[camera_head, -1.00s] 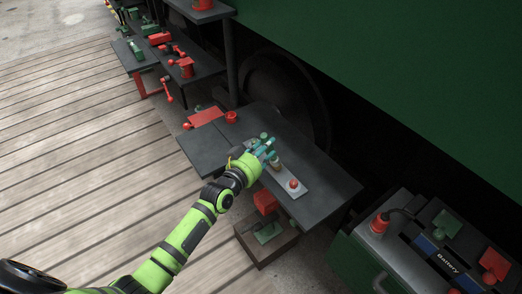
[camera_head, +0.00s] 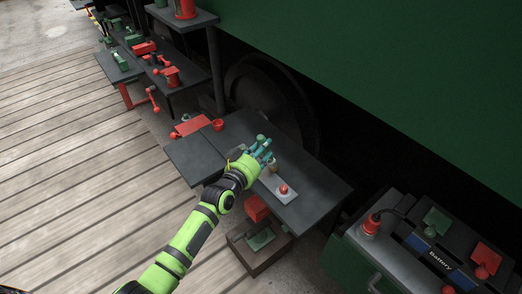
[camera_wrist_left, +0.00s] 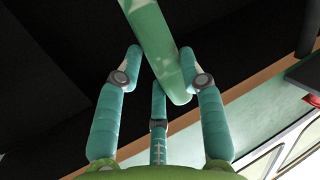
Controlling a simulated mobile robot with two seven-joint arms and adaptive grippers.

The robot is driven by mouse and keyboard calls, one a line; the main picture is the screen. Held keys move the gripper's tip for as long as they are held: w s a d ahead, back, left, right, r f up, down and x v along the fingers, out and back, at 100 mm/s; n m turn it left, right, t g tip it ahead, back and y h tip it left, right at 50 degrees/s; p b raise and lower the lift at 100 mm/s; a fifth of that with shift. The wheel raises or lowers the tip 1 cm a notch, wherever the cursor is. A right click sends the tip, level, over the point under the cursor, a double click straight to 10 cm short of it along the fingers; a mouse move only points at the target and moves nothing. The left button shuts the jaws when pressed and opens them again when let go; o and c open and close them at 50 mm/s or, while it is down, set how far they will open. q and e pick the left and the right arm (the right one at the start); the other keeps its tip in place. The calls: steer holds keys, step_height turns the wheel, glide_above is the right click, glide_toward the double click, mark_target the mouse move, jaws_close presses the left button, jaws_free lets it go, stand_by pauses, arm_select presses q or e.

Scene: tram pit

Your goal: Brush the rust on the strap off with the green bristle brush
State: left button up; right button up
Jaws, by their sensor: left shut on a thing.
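My left gripper (camera_head: 264,153) is shut on a green thing, likely the green bristle brush (camera_head: 261,139); its rounded top shows above the fingers. In the left wrist view the green rod (camera_wrist_left: 160,50) runs between the teal fingers (camera_wrist_left: 165,85). The gripper is over the dark table, at the far end of a light grey strip (camera_head: 289,197), which may be the strap. A red knob (camera_head: 283,188) and a small brownish piece (camera_head: 272,169) are on the strip. I cannot make out rust or bristles, or whether the brush touches the strip. My right gripper is not in view.
The dark table (camera_head: 322,182) has bare room right of the strip. A red cup (camera_head: 217,125) and red plate (camera_head: 192,125) lie at its far left. A battery box (camera_head: 395,258) stands at lower right. The green tram side (camera_head: 400,70) overhangs behind.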

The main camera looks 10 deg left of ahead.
arm_select(q)
steer(key=shift+s, duration=0.1)
steer(key=s+a+p, duration=0.2)
steer(key=s+a, duration=0.2)
steer(key=s, duration=0.1)
steer(key=shift+p, duration=0.4)
stand_by(0.7)
steer(key=shift+r, duration=0.15)
step_height(320, 180, up, 7)
steer(key=p, duration=0.7)
steer(key=shift+w, duration=0.1)
